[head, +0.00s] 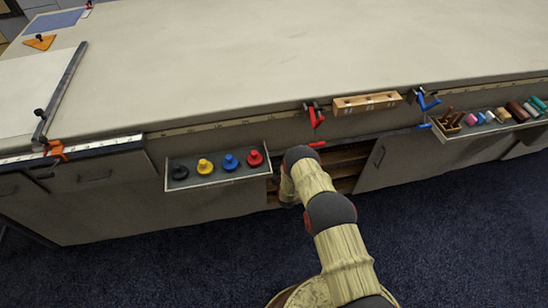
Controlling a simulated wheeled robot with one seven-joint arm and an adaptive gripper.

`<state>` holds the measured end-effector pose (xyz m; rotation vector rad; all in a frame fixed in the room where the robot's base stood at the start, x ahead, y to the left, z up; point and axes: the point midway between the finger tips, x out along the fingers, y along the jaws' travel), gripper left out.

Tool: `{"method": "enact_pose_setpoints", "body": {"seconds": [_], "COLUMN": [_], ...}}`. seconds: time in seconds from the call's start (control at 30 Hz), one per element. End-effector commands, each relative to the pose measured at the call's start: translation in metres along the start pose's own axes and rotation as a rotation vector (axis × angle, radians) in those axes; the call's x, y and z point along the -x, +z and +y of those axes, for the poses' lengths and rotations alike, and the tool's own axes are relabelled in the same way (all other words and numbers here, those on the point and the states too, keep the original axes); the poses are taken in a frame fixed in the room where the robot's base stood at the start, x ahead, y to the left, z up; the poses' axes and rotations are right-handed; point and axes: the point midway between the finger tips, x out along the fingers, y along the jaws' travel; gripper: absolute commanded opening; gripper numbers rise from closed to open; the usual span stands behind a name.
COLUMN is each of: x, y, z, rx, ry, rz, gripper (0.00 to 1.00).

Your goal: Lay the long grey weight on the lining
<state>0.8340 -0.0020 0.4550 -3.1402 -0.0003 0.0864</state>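A long dark grey bar (62,92), which looks like the long grey weight, lies on the table at the left. It runs along the right edge of a pale sheet (22,88), which may be the lining. I cannot tell how much of the bar rests on the sheet. A small black knob stands at the bar's near end. My arm reaches up from the bottom centre and bends down in front of the table's front. My gripper is not visible, so its state and anything in it are hidden.
The cloth table top (270,60) is broadly clear. A tray of colored knobbed pieces (217,178) juts out left of my arm. A red clamp (314,117), wooden block (367,103) and blue clamp (425,98) line the front edge. Another loaded tray (487,128) is at right.

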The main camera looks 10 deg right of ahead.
Motion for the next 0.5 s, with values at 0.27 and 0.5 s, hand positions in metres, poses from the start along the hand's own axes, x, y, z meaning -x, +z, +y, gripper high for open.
{"method": "enact_pose_setpoints", "body": {"seconds": [0.27,0.5], "x": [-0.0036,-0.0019], "y": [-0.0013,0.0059], "z": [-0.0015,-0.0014], "rx": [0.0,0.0], "ry": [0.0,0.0], "rz": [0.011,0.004], "gripper": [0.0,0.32]}}
